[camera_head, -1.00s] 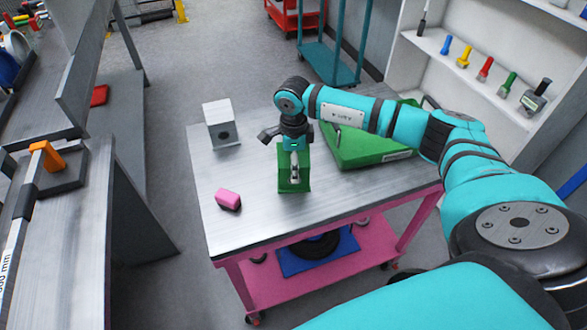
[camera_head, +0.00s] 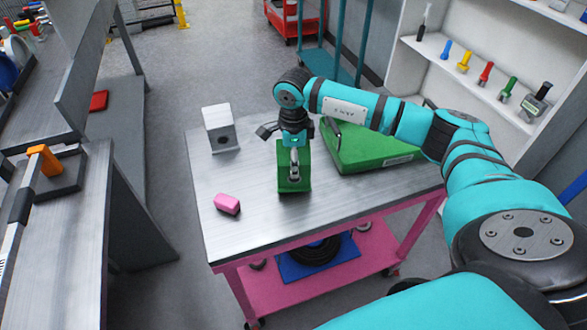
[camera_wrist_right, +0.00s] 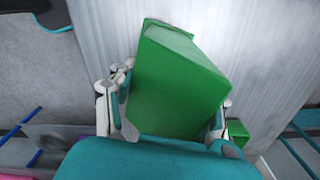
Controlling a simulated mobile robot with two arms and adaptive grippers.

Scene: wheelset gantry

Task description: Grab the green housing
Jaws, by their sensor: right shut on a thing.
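The green housing (camera_head: 293,182) is a green block standing on the metal top of the pink cart. My right gripper (camera_head: 294,166) is above it and shut on it. In the right wrist view the green housing (camera_wrist_right: 180,85) fills the space between the two fingers of my right gripper (camera_wrist_right: 165,110), one finger at each side. Whether the housing touches the tabletop is hard to tell. My left gripper is not in view.
A grey bench (camera_head: 85,235) stands left. The front of the cart top is clear.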

